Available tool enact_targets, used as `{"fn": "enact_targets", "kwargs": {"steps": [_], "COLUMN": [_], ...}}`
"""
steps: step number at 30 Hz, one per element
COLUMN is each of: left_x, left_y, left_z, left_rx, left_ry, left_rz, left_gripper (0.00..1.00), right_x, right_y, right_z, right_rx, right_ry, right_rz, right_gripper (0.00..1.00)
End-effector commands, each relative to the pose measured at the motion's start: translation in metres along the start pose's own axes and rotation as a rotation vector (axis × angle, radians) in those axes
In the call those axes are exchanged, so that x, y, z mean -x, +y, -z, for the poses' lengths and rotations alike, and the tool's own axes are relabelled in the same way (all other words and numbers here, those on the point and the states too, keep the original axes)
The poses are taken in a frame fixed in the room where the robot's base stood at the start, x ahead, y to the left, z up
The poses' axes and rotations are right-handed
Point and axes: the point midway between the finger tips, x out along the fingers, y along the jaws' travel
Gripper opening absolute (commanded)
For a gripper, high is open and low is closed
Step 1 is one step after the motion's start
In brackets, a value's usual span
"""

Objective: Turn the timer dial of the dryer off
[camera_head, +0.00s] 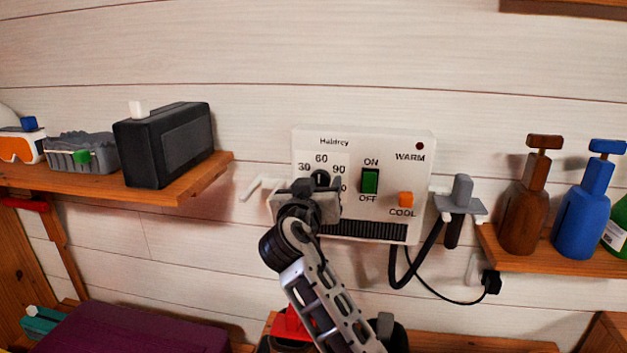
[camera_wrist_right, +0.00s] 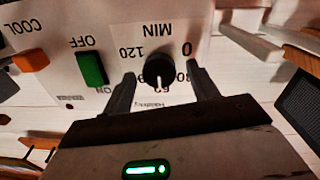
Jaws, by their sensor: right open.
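The white dryer box (camera_head: 308,146) is mounted on the plank wall. Its black timer dial (camera_wrist_right: 159,69) shows clearly in the upside-down right wrist view; a white mark on it points toward the 60. In the head view, the dial is mostly hidden behind my right gripper (camera_head: 319,187). That gripper is open, with one finger on each side of the dial, as the right wrist view (camera_wrist_right: 160,70) shows. I cannot tell whether the fingers touch it. My left gripper is not in view.
A green switch (camera_head: 370,181) and an orange button (camera_head: 405,199) sit right of the dial. A dryer handset (camera_head: 461,190) hangs with a black cord. A left shelf (camera_head: 200,180) holds a black box (camera_head: 165,145); a right shelf (camera_head: 560,263) holds bottles.

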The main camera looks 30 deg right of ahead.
Motion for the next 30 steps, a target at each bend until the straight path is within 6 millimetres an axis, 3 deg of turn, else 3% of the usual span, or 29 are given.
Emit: {"fn": "enact_targets", "kwargs": {"steps": [8, 13, 14, 23, 30], "left_x": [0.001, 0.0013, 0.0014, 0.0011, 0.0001], "left_y": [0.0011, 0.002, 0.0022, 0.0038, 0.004], "left_z": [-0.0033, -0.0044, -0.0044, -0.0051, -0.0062], "left_rx": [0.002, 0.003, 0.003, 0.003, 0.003], "left_ry": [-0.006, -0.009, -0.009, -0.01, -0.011], "left_rz": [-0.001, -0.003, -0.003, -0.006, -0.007], "left_gripper": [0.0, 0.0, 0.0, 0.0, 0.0], "right_x": [-0.0014, -0.0012, -0.0012, -0.0011, -0.001], "right_y": [0.0007, 0.0007, 0.0007, 0.0008, 0.0008], "right_z": [-0.0002, -0.0002, -0.0002, -0.0005, -0.0009], "right_rx": [0.0, 0.0, 0.0, 0.024, 0.139], "right_ry": [0.0, 0.0, 0.0, 0.001, 0.006], "right_rz": [0.0, 0.0, 0.0, -0.001, -0.002], "right_gripper": [0.59, 0.17, 0.14, 0.14, 0.14]}}
